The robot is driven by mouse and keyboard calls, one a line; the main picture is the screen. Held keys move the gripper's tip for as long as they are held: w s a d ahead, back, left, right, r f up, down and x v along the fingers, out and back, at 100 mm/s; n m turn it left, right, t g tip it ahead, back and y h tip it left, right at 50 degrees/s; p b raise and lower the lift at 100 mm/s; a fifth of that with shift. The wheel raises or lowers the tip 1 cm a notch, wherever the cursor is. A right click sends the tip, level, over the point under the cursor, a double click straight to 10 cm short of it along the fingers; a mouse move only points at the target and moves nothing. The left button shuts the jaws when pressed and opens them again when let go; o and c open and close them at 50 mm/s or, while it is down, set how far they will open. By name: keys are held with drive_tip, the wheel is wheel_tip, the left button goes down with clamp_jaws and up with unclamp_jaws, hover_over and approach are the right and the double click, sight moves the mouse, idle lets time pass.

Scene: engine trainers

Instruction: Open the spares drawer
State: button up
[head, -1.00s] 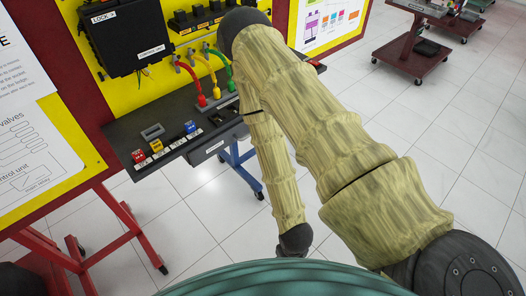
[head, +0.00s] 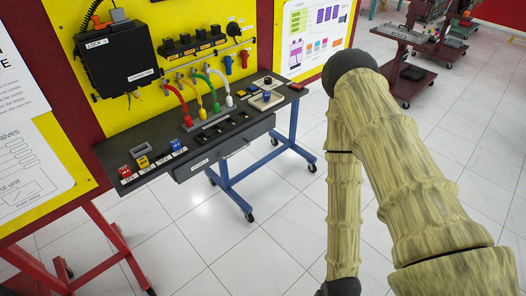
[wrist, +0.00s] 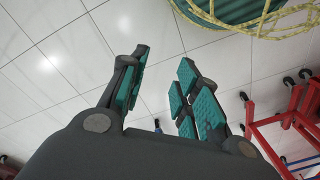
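A dark grey drawer (head: 225,147) sits under the black bench top (head: 240,117) in the head view. Its front carries a small white label (head: 200,163) near the left end. It looks closed, flush under the bench, and nothing covers it. My gripper (wrist: 162,72) shows in the wrist view, its teal-padded fingers apart with only floor between them. It is open and empty. The head view does not show my gripper; my arm bends down on the right, apart from the bench. The drawer is not visible in the wrist view.
A blue wheeled stand (head: 230,190) carries the bench. Coloured hoses (head: 195,100) and small labelled blocks (head: 142,161) are on top. A red frame (head: 100,245) stands at left; red legs also show in the wrist view (wrist: 285,125). Tiled floor is clear before the bench.

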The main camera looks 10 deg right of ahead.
drive_tip(key=w+a+f+m+t+y+b, duration=0.2)
drive_tip(key=w+a+m+y+b, duration=0.15)
drive_tip(key=w+a, duration=0.65)
drive_tip(key=m+t+y+b, duration=0.5)
drive_tip(key=m+t+b, duration=0.2)
drive_tip(key=t+b, duration=0.4)
approach(236, 151)
drive_tip(key=x, duration=1)
drive_tip(key=shift+w+f, duration=0.25)
drive_tip(key=shift+f, duration=0.05)
clamp_jaws()
